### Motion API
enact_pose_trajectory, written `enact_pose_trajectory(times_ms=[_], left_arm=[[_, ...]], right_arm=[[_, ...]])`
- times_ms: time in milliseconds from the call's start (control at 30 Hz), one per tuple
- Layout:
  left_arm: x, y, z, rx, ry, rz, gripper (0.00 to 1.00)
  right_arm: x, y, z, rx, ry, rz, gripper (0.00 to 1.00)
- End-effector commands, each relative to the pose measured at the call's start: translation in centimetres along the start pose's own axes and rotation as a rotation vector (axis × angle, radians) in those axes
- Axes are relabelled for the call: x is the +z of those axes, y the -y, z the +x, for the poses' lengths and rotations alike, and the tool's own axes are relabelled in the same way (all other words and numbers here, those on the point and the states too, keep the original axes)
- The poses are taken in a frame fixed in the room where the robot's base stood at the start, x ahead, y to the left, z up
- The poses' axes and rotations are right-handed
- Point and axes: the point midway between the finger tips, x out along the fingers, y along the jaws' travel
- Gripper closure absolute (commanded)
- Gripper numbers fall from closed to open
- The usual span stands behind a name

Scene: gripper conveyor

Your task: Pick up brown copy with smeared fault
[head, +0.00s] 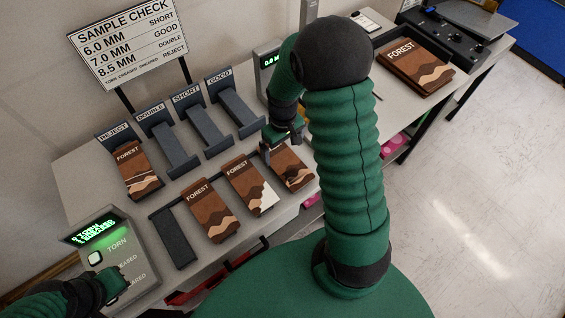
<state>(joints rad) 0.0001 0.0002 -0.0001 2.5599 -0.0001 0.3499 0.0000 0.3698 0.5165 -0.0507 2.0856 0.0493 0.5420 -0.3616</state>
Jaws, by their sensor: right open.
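Three brown FOREST copies lie in a row at the table's front: a left one (210,209), a middle one (249,185) with a white lower corner, and a right one (299,178), partly hidden by my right gripper. Another brown copy (136,167) lies in the REJECT slot. A smear is too small to make out on any of them. My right gripper (279,152) is open, at the upper left edge of the right copy; whether it touches is unclear. My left gripper (122,284) is at the button panel (118,248); its jaws are not clear.
Empty dark racks marked DOUBLE (167,142), SHORT (203,122) and GOOD (236,106) stand behind the row. An empty dark holder (172,238) is left of the row. A larger FOREST stack (414,65) lies at the back right. A sample-check sign (128,42) stands behind.

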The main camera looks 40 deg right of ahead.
Motion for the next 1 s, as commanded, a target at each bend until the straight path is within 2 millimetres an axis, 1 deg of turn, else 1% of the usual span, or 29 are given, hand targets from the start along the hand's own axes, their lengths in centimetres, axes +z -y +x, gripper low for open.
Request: enact_pose_trajectory(times_ms=[133,300,367,467,600,633,1000], left_arm=[[0.0,0.0,-0.1,0.0,0.0,0.0,1.0],[-0.1,0.0,-0.3,0.0,0.0,0.0,1.0],[-0.1,0.0,-0.3,0.0,0.0,0.0,1.0],[-0.1,0.0,-0.3,0.0,0.0,0.0,1.0],[-0.1,0.0,-0.3,0.0,0.0,0.0,1.0],[-0.1,0.0,-0.3,0.0,0.0,0.0,1.0],[-0.1,0.0,-0.3,0.0,0.0,0.0,1.0]], right_arm=[[0.1,-0.1,1.5,-0.001,0.002,0.001,0.0],[0.4,0.0,4.7,-0.001,0.003,0.0,0.0],[0.3,0.0,5.5,0.001,0.001,0.0,0.0],[0.2,0.0,5.9,0.002,-0.002,0.0,0.0],[0.2,0.1,5.9,0.003,-0.003,0.0,0.0],[0.2,0.1,5.9,0.003,-0.003,0.0,0.01],[0.2,0.0,5.9,0.002,-0.002,0.0,0.5]])
